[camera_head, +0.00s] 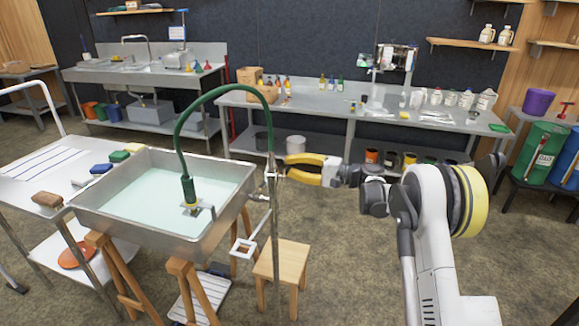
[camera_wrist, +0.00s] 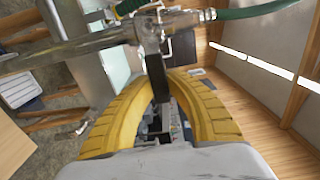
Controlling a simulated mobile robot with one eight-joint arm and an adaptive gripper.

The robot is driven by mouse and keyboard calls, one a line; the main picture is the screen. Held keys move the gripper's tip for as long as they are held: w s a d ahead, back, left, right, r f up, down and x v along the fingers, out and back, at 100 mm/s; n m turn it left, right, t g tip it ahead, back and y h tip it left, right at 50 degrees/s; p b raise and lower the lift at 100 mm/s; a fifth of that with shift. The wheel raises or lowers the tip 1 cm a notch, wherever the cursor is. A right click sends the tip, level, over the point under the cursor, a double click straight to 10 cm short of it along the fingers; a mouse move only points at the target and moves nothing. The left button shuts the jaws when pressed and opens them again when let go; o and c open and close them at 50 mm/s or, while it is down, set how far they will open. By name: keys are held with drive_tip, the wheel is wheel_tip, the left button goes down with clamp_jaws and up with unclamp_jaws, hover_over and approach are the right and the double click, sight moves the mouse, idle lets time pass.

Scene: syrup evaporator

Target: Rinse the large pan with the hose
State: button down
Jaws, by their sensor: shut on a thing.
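The large pan (camera_head: 95,205) is a rectangular metal tray with pale blue-green liquid in it, set on wooden trestles at left. The green hose (camera_head: 207,92) arches from an upright metal pipe (camera_head: 276,230) into the pan. Its end (camera_head: 188,188) points down over the liquid, near a small metal bracket (camera_head: 203,210). My gripper (camera_head: 280,169), with yellow fingers, is at the pipe's upper part, right of the pan. In the wrist view its fingers (camera_wrist: 160,82) are shut on a dark flat lever (camera_wrist: 156,75) at the pipe's valve. I cannot tell whether water flows from the hose.
A side table (camera_head: 25,185) with brushes and coloured blocks stands left of the pan. A wooden stool (camera_head: 284,262) is below my gripper. A long metal bench (camera_head: 335,106) with bottles runs behind. Drums (camera_head: 545,145) stand at the right. The floor between is open.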

drive_tip(key=c, duration=1.3)
unclamp_jaws()
drive_tip(key=shift+d, duration=0.15)
drive_tip(key=v, duration=1.1)
drive_tip(key=shift+s+d, duration=0.15)
drive_tip(key=shift+d, duration=0.25)
